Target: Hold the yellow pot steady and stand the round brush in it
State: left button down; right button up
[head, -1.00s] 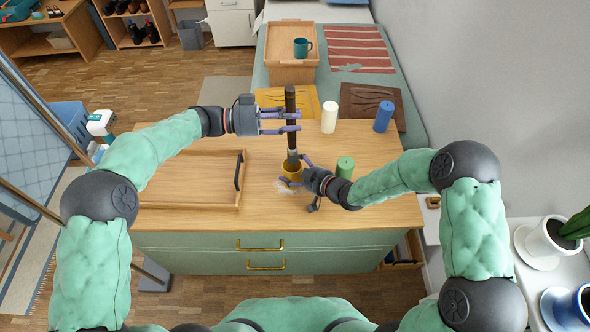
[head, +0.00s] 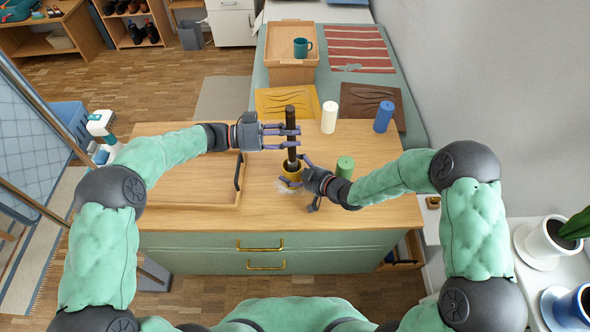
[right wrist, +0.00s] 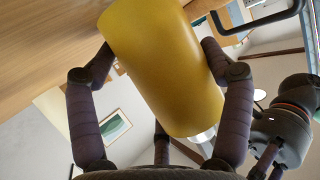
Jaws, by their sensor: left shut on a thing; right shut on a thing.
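The yellow pot (head: 292,173) stands on the wooden dresser top near its middle. My right gripper (head: 297,176) is shut on the pot, with fingers on either side of it; the pot (right wrist: 165,65) fills the middle of the right wrist view. The round brush (head: 291,122) has a dark brown handle and is upright. My left gripper (head: 291,138) is shut on the handle above the pot. The brush's lower end is at the pot's mouth and seems to be inside it; how deep it reaches is hidden.
A green cylinder (head: 344,167) stands close to my right gripper. White (head: 329,117) and blue (head: 383,116) cylinders stand farther back. The dresser's front right is clear.

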pick_arm(q)
jog(key=shift+f, duration=0.15)
pick_arm(e)
jog(key=shift+f, duration=0.1)
pick_arm(q)
jog(key=c, duration=0.8)
grip_release()
jog(key=shift+a, duration=0.1)
jog(key=a, duration=1.2)
jog(key=shift+s, duration=0.2)
pick_arm(e)
jog(key=shift+s, duration=0.1)
jog(key=o, duration=1.1)
pick_arm(q)
jog(key=shift+d, duration=0.1)
